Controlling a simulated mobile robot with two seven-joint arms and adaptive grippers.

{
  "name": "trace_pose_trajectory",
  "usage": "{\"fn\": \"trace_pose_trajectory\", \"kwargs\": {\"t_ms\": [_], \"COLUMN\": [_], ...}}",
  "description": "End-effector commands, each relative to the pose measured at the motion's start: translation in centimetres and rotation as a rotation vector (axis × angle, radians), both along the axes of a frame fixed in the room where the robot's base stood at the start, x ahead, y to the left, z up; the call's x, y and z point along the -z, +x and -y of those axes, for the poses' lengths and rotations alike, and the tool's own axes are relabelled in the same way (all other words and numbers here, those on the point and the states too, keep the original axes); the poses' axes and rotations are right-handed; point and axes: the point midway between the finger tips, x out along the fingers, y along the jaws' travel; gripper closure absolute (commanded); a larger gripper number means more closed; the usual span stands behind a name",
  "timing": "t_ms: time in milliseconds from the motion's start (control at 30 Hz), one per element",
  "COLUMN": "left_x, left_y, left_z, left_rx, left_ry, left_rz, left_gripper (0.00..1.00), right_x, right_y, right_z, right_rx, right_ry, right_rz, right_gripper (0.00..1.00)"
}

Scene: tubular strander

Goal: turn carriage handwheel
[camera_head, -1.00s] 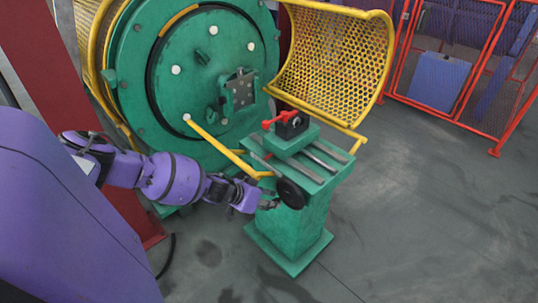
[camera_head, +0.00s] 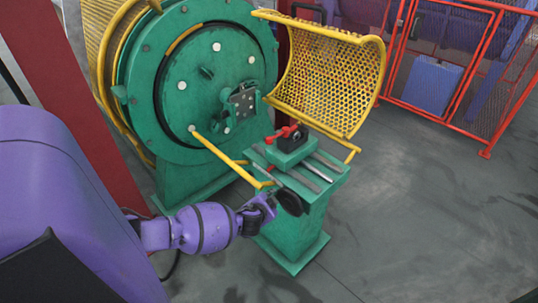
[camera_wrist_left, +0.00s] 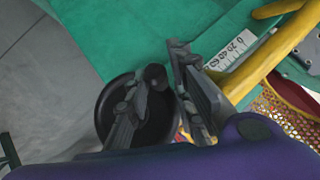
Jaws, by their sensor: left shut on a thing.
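The carriage handwheel (camera_head: 289,201) is a black disc on the near side of a green stand (camera_head: 305,222). On top sits the green carriage (camera_head: 291,153), with a black block and a red handle (camera_head: 283,133). My left gripper (camera_head: 266,207) is at the left side of the wheel. In the left wrist view the wheel (camera_wrist_left: 104,103) lies behind the fingers, and its dark handle knob (camera_wrist_left: 155,77) is between them. My left gripper (camera_wrist_left: 160,105) is shut on this knob; the fingers partly hide the wheel. My right gripper is not in view.
A large green drum disc (camera_head: 205,85) stands behind, with a yellow bar (camera_head: 228,156) running to the stand. A yellow mesh guard (camera_head: 325,80) hangs open above right. A red mesh fence (camera_head: 445,60) is at the back right. The floor right of the stand is clear.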

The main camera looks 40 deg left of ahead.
Motion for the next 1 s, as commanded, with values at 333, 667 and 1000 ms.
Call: {"fn": "trace_pose_trajectory", "kwargs": {"t_ms": [333, 667, 1000], "left_x": [-0.14, 0.00, -0.06], "left_y": [0.09, -0.03, -0.06], "left_z": [1.09, 1.15, 0.84], "left_rx": [0.018, 0.018, 0.013], "left_ry": [0.068, 0.072, 0.075], "left_rz": [0.006, 0.003, 0.003], "left_gripper": [1.00, 1.00, 0.64], "right_x": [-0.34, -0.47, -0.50], "right_y": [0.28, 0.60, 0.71], "right_z": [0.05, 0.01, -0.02], "right_rx": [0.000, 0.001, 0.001], "right_ry": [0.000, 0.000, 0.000], "right_rz": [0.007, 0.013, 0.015], "right_gripper": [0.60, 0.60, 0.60]}}
